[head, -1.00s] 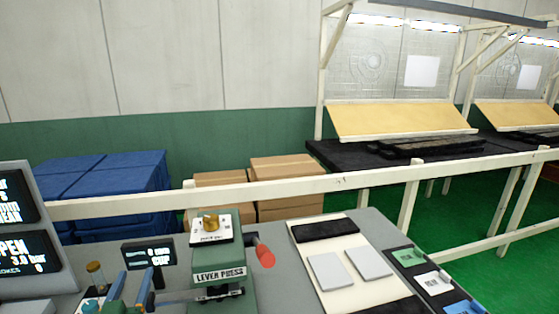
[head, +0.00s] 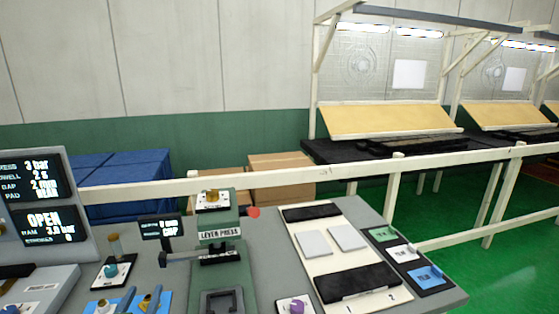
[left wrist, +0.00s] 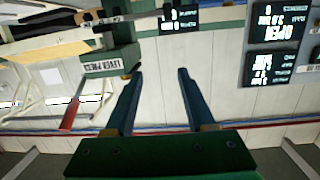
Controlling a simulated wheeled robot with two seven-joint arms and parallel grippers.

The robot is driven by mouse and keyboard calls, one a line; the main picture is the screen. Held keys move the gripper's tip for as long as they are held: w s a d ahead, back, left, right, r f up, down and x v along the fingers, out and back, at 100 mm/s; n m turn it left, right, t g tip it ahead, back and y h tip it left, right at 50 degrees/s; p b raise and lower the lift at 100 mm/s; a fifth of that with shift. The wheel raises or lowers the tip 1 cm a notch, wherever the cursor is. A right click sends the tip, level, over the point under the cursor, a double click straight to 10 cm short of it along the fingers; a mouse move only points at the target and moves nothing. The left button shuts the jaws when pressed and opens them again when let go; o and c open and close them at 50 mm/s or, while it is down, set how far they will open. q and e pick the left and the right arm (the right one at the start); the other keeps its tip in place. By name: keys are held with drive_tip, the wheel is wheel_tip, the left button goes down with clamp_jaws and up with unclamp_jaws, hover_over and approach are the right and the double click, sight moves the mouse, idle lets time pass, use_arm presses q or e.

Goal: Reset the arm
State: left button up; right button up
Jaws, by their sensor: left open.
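My left gripper (head: 143,294) shows at the bottom left of the head view as two blue fingers in front of the bench fixtures. In the left wrist view the left gripper (left wrist: 160,73) has its fingers spread apart with nothing between them. A green lever press (head: 220,237) with a red-ended lever (head: 254,212) stands on the bench to the right of the gripper. The press (left wrist: 103,68) also shows in the left wrist view, beyond the fingers, with its red lever (left wrist: 73,112). My right gripper is not in view.
A display panel (head: 42,221) reading OPEN stands at the left. A small display (head: 163,228) is beside the press. A cream board (head: 322,269) with grey pads and black strips lies on the right. A white rail (head: 330,181) runs behind the bench.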

use_arm(q)
drive_tip(key=s+d+f+m+g+h, duration=0.2)
drive_tip(key=s+d+f+g, duration=0.4)
drive_tip(key=s+f, duration=0.5)
drive_tip(key=s+d+f+m+g+h, duration=0.1)
drive_tip(key=s+d+f+m+g, duration=0.1)
drive_tip(key=s+d+f+g, duration=0.8)
drive_tip(key=s+a+f+t+b, duration=0.1)
drive_tip(key=s+a+f+b, duration=0.15)
drive_tip(key=f, duration=0.65)
drive_tip(key=s+a+f+t+b, duration=0.1)
drive_tip(key=s+a+f+b, duration=0.15)
drive_tip(key=f, duration=0.55)
drive_tip(key=s+a+f+g+b, duration=0.1)
drive_tip(key=s+f+b, duration=0.4)
drive_tip(key=s+f, duration=0.7)
wheel_tip(320, 180, down, 4)
drive_tip(key=shift+s+a+f, duration=0.25)
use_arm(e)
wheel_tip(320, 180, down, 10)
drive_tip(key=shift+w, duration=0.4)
